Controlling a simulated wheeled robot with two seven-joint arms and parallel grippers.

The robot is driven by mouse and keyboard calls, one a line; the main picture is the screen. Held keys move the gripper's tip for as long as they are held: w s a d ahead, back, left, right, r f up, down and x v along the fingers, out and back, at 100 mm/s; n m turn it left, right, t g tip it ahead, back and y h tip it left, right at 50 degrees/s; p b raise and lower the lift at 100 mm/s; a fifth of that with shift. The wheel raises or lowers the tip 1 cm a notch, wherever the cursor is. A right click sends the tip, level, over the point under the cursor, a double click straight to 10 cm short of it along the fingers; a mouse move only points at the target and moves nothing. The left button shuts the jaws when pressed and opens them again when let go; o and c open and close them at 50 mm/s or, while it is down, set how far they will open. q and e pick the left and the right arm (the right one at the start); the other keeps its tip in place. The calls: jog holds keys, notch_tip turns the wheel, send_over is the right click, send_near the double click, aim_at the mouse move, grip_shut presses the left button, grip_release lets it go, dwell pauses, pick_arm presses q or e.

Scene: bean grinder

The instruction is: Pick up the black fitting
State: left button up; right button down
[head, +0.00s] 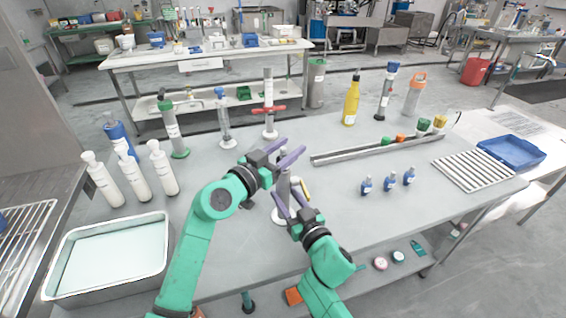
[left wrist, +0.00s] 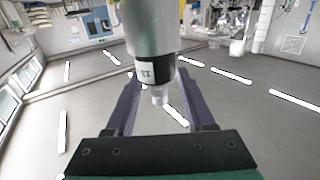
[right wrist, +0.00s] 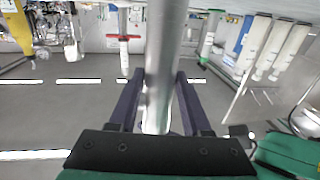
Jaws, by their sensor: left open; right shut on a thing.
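In the left wrist view the column's metal body (left wrist: 150,25) carries a black-and-white labelled band (left wrist: 149,73) and ends in a narrow clear tip (left wrist: 159,95). I cannot tell whether this band is the black fitting; no separate one shows clearly.
White bottles (head: 163,168) and a steel tray (head: 110,255) stand at left. Several small blue bottles (head: 389,181), a metal rail (head: 375,150), a ribbed rack (head: 473,170) and a blue tray (head: 512,152) are at right. The table front right of my right gripper is clear.

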pick_arm(q)
jog(key=shift+w+d, duration=0.5)
jog(key=shift+w, duration=0.05)
jog(key=shift+a, duration=0.1)
grip_shut()
jog(key=shift+r, duration=0.1)
notch_tip(320, 180, up, 10)
pick_arm(e)
jog(key=shift+c, duration=1.4)
grip_release()
